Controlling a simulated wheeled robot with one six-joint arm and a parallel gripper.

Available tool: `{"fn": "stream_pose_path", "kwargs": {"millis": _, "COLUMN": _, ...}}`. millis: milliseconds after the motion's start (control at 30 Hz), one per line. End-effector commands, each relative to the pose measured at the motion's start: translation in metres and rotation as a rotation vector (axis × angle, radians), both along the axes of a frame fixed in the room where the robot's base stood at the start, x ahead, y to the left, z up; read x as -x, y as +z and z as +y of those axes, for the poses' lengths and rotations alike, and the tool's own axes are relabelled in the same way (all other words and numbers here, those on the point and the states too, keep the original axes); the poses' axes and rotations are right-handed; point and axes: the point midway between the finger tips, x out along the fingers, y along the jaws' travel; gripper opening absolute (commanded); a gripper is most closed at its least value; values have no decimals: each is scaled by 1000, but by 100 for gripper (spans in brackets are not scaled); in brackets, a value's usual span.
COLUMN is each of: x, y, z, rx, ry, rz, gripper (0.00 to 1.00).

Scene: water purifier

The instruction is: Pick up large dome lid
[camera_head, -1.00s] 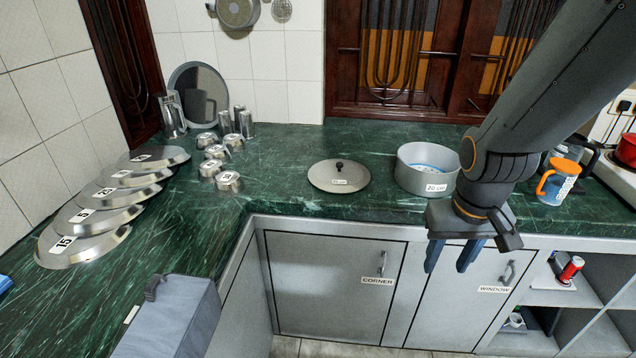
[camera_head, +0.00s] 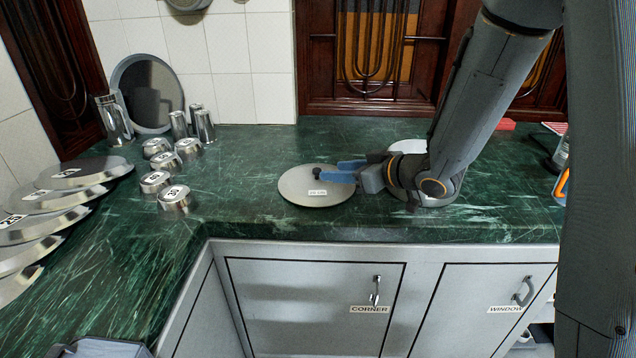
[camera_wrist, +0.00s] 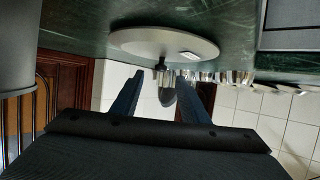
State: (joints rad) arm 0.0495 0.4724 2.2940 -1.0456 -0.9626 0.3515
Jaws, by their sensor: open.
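The large grey round lid (camera_head: 300,192) lies on the green counter. It has a small black knob (camera_head: 316,172) on top and a white label on its face. My gripper (camera_head: 331,170) is open just right of the knob, low over the lid, fingers pointing left. In the wrist view, which is upside down, the lid (camera_wrist: 150,42) fills the upper middle. There the knob (camera_wrist: 160,64) appears ahead, between the two blue fingers of my gripper (camera_wrist: 163,78). I cannot tell whether the fingertips reach around the knob.
A grey pot (camera_head: 452,190) stands right of the lid, partly hidden behind my arm. Several small silver tins (camera_head: 174,200) and steel cups (camera_head: 204,126) stand to the left. Several overlapping numbered lids (camera_head: 85,172) lie at far left. The counter behind the lid is clear.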

Motion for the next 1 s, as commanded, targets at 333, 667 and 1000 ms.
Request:
{"fn": "stream_pose_path", "kwargs": {"millis": 333, "x": -20, "y": -14, "z": 24, "rx": 1, "ry": 0, "rz": 1, "gripper": 41}}
{"fn": "stream_pose_path", "kwargs": {"millis": 667, "x": -39, "y": -25, "z": 40, "rx": 3, "ry": -5, "rz": 0, "gripper": 41}}
{"fn": "stream_pose_path", "kwargs": {"millis": 1000, "x": -38, "y": -25, "z": 40, "rx": 3, "ry": -5, "rz": 0, "gripper": 2}}
